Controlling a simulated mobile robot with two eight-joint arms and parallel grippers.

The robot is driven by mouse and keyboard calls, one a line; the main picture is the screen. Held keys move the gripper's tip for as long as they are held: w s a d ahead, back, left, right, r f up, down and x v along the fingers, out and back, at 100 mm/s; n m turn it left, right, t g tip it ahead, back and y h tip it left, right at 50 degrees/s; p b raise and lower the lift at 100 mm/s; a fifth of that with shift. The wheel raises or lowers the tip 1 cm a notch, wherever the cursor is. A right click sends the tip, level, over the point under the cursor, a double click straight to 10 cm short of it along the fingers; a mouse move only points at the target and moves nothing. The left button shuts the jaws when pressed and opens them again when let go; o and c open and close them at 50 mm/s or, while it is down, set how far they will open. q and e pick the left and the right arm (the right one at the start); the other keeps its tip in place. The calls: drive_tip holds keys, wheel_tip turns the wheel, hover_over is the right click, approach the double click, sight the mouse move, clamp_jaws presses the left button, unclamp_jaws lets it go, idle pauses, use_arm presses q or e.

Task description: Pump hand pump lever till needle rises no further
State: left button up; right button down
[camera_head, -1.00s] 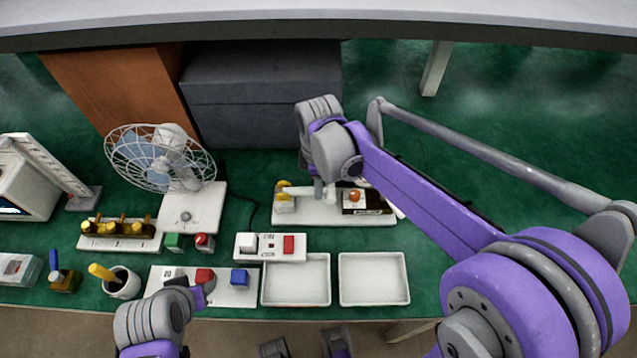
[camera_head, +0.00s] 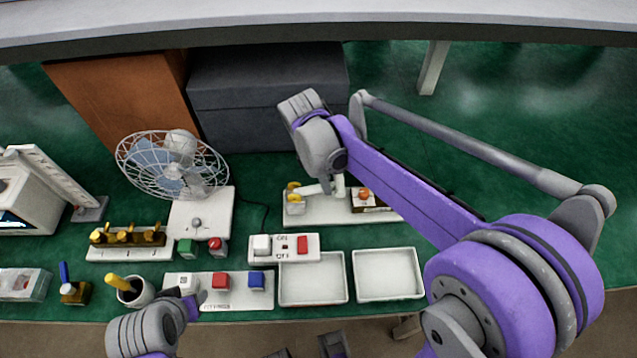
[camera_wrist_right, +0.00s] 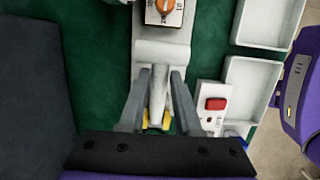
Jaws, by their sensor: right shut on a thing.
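The hand pump is on a white base (camera_head: 335,217) at the middle of the bench, with yellow parts at its left end and an orange-knobbed block (camera_head: 364,196) on its right. Its pale lever (camera_wrist_right: 157,92) lies between the two fingers of my right gripper (camera_wrist_right: 160,76) in the right wrist view, and the gripper is shut on it. In the head view my right wrist hides part of the pump and the fingers. I cannot make out a needle. My left gripper (camera_head: 187,298) hovers by the white button panel (camera_head: 236,302), its jaw gap unclear.
A wire fan (camera_head: 172,165) stands left of the pump. A white switch box (camera_head: 284,249) and two empty white trays (camera_head: 388,274) sit in front of it. A dark grey box (camera_head: 267,95) stands behind. Green bench is clear to the right.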

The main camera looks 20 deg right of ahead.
sight(314, 187)
drive_tip(key=shift+w+a+r+g+h+b, duration=0.3)
drive_tip(key=shift+a+r+h, duration=0.4)
drive_tip(key=shift+h, duration=0.45)
drive_tip(key=shift+w+a+r+g+h+b, duration=0.15)
drive_tip(key=shift+a+r+g+h, duration=0.35)
drive_tip(key=shift+h, duration=0.65)
drive_tip(key=shift+s+r, duration=0.1)
drive_tip(key=shift+r, duration=0.05)
drive_tip(key=c, duration=0.6)
unclamp_jaws()
drive_tip(key=shift+a, duration=0.1)
drive_tip(key=v, duration=1)
drive_tip(key=shift+a+r, duration=0.2)
drive_tip(key=shift+r, duration=0.15)
